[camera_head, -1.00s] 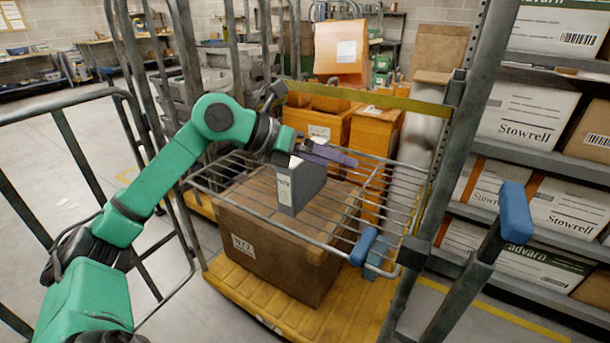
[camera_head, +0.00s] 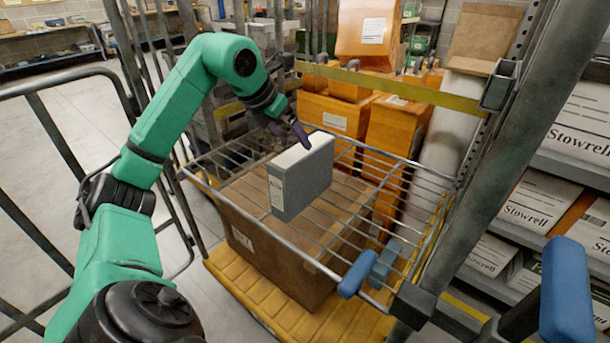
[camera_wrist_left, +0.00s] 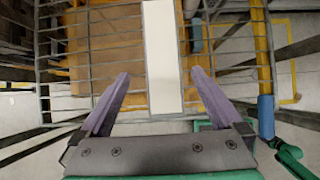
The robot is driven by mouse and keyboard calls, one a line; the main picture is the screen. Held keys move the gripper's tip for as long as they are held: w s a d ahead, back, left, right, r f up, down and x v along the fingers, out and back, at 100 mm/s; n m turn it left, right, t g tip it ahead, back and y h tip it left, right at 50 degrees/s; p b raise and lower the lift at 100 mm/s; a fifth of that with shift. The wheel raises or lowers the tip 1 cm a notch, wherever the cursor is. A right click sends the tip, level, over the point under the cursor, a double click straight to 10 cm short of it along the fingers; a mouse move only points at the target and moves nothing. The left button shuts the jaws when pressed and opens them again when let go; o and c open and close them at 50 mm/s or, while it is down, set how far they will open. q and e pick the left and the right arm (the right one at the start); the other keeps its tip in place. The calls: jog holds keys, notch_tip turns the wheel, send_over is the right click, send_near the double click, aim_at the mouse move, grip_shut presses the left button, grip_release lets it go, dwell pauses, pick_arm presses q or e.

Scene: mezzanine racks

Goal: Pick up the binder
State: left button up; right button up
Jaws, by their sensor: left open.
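The binder (camera_head: 300,180) is dark grey with a pale label on its spine. It stands upright on the wire shelf (camera_head: 345,258) of the cage trolley. My left gripper (camera_head: 290,135) is above the binder's far top edge, coming from the upper left. In the left wrist view, the binder's white top (camera_wrist_left: 163,55) lies between the two open purple fingers (camera_wrist_left: 161,76), with a gap on each side. Whether the fingertips reach below its top edge I cannot tell. My right gripper is not in view.
A large cardboard box (camera_head: 270,250) sits under the wire shelf on the yellow trolley base (camera_head: 250,285). Orange boxes (camera_head: 395,130) stand behind. Trolley posts (camera_head: 495,130) and a rack of Stowrell boxes (camera_head: 585,120) are at the right.

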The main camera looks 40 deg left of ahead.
aim_at(302, 149)
pick_arm(q)
jog(key=x, duration=0.8)
jog(key=shift+w+d+p, duration=0.2)
jog(key=shift+w+p, duration=0.05)
jog(key=shift+p, duration=0.1)
jog(key=shift+s, duration=0.1)
jog(key=c, duration=0.5)
jog(key=shift+r, duration=0.1)
grip_shut()
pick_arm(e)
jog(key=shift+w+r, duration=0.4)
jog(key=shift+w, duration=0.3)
